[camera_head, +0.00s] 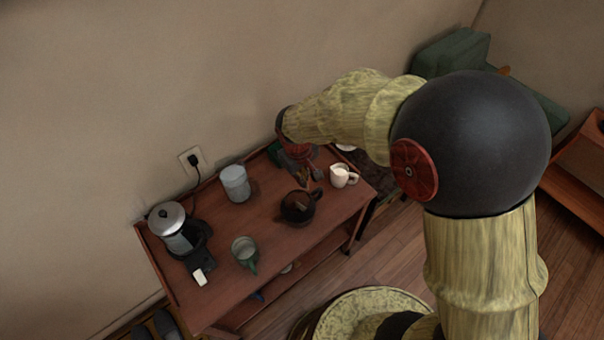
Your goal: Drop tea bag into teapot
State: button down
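A dark round pot with a handle on its right, which looks like the teapot (296,212), stands near the front middle of the wooden table. Its top is open, and a small brownish thing shows in its mouth; I cannot tell whether this is the tea bag. My gripper (311,178) is just above and behind the teapot, pointing down. Its dark fingers look spread apart, and I see nothing between them. No tea bag can be made out for certain. A small white rectangle (200,277) lies at the table's front left, too small to identify.
A white mug (342,176) stands close to the right of my gripper. A grey canister (235,183) is at the back, a green mug (245,252) at the front. A silver kettle (168,219) is on the left, near a wall socket (192,159).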

jog(key=shift+f+b, duration=1.85)
jog(key=shift+f, duration=0.9)
jog(key=c, duration=2)
grip_release()
jog(key=shift+o, duration=0.2)
notch_tip(320, 180, up, 12)
jog(key=s, duration=0.2)
jog(key=shift+a, duration=0.45)
